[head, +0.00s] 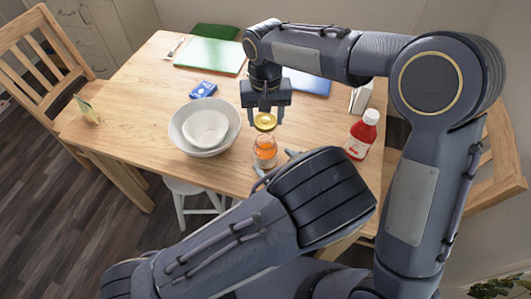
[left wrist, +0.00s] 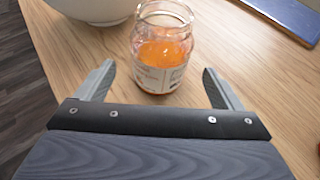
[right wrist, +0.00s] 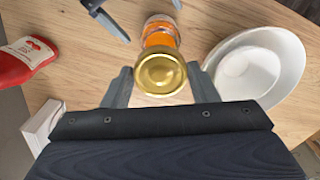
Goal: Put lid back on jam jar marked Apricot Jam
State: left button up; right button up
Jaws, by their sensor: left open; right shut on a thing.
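The jam jar (head: 265,152) is clear glass with orange jam and stands upright and open on the table. In the left wrist view the jar (left wrist: 162,50) has a pale label whose text I cannot read. My right gripper (head: 266,112) is shut on the gold lid (head: 265,121) and holds it above the jar, apart from it. In the right wrist view the lid (right wrist: 160,72) sits between the fingers and partly hides the jar (right wrist: 160,32). My left gripper (left wrist: 158,88) is open, its fingers low on either side of the jar's near side, not visibly touching it.
White nested bowls (head: 205,130) stand left of the jar. A red bottle (head: 362,133) with a white cap stands to the right. A blue pack (head: 203,89), a green board (head: 210,55) and a blue flat item (head: 308,82) lie further back. The table's near edge is close to the jar.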

pick_arm(q)
jog(key=shift+x, duration=2.7)
jog(key=c, duration=1.5)
jog(key=shift+o, duration=0.2)
pick_arm(e)
jog(key=shift+f, duration=2.5)
